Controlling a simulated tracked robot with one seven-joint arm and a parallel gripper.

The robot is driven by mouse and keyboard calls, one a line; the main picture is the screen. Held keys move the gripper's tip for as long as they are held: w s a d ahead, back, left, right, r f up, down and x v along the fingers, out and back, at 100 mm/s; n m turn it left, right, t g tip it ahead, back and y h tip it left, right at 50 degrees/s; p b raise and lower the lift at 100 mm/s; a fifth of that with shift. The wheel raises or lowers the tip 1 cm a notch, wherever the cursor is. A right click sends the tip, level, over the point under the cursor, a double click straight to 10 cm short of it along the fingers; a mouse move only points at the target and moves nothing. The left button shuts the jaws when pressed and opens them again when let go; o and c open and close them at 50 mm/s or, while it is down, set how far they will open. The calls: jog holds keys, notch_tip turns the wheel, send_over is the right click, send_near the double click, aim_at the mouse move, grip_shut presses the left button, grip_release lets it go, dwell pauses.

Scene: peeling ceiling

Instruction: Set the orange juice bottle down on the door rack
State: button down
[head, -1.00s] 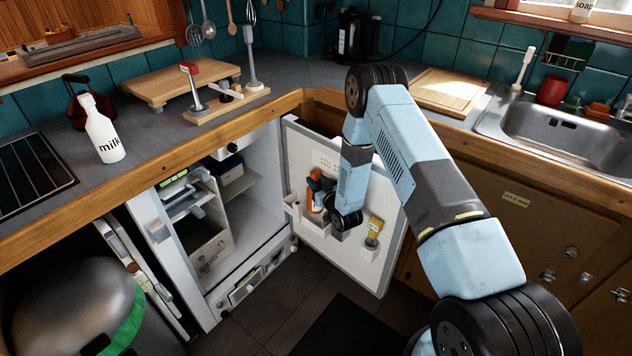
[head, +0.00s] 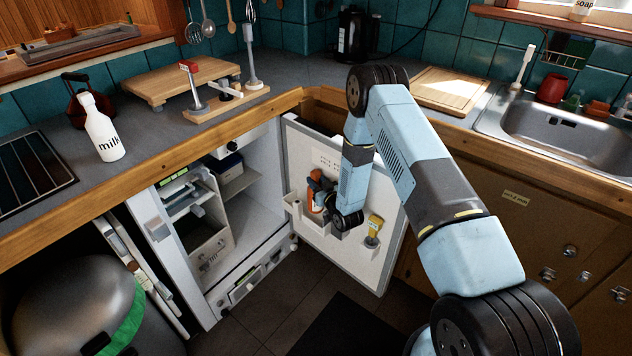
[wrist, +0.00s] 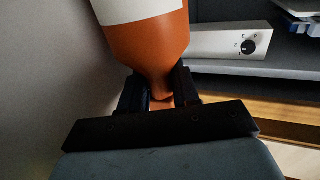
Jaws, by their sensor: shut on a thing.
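The orange juice bottle (wrist: 150,42) is orange with a white label, and its narrow neck sits between the two fingers of my gripper (wrist: 160,92) in the wrist view. My gripper is shut on that neck. In the head view the bottle (head: 316,203) is small and partly hidden by my gripper (head: 325,183). It is at the door rack (head: 294,207), a white shelf on the inside of the open fridge door. I cannot tell whether the bottle's base touches the rack floor.
A yellow-capped container (head: 373,232) is on the door to the right of the bottle. The fridge interior (head: 238,185) stands open at the left. A milk bottle (head: 104,132) stands on the counter. The wooden counter edge (head: 285,103) runs above the fridge.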

jog(key=shift+f, duration=2.95)
jog(key=c, duration=0.8)
grip_release()
jog(key=shift+o, duration=0.2)
jog(key=v, duration=1.3)
jog(key=shift+s+d, duration=0.25)
jog(key=shift+s, duration=0.05)
jog(key=shift+f, duration=0.15)
